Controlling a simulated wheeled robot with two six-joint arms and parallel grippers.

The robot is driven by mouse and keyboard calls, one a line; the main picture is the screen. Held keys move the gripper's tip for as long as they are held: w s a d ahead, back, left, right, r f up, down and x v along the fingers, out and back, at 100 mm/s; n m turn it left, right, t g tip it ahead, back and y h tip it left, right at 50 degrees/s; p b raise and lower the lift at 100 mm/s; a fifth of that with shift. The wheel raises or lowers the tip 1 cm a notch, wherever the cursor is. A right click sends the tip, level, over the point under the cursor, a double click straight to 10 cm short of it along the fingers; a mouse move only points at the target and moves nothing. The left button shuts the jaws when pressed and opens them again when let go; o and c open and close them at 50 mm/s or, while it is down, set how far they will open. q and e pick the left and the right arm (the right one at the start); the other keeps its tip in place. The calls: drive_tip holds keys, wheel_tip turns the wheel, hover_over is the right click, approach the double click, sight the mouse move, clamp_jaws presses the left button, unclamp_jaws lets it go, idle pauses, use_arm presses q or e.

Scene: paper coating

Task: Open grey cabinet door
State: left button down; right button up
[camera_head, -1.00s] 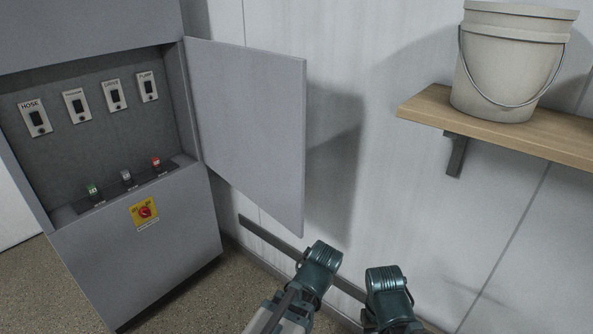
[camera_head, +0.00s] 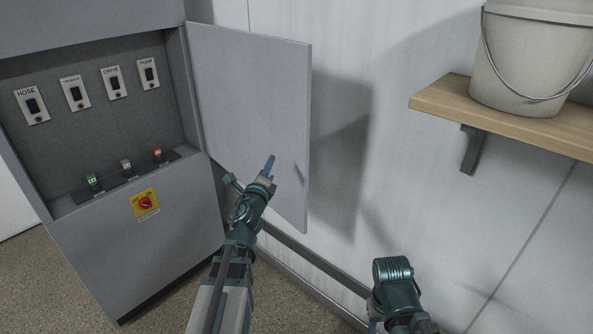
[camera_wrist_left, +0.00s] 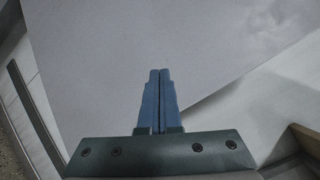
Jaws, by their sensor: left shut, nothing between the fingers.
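The grey cabinet (camera_head: 140,240) stands at the left in the head view. Its grey door (camera_head: 250,85) is swung wide open to the right, and the panel inside is uncovered. My left gripper (camera_head: 269,165) is in front of the lower part of the door, its blue fingers shut and empty, pointing up. In the left wrist view the closed fingers (camera_wrist_left: 158,85) point at the grey door surface (camera_wrist_left: 150,30). Whether they touch it I cannot tell. My right arm shows at the lower right, but its gripper is not in view.
A wooden shelf (camera_head: 445,101) with a white bucket (camera_head: 530,60) is on the wall at the right. A rail (camera_head: 320,262) runs low along the wall.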

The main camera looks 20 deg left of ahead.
use_arm(q)
drive_tip(key=s+a+m+h, duration=0.1)
drive_tip(key=s+m+h, duration=0.1)
drive_tip(key=m+h, duration=0.45)
drive_tip(key=m+g+h+b, duration=0.1)
drive_tip(key=m+g+h, duration=0.3)
drive_tip(key=m, duration=0.9)
approach(304, 165)
drive_tip(key=shift+t+h, duration=0.4)
drive_tip(key=shift+h, duration=0.15)
drive_tip(key=x, duration=0.4)
drive_tip(key=f+x, duration=0.1)
drive_tip(key=x, duration=0.1)
drive_tip(key=shift+w+f, duration=0.1)
drive_tip(key=shift+w, duration=0.4)
drive_tip(key=x, duration=1)
drive_tip(key=shift+w, duration=0.3)
drive_tip(key=shift+s, duration=0.15)
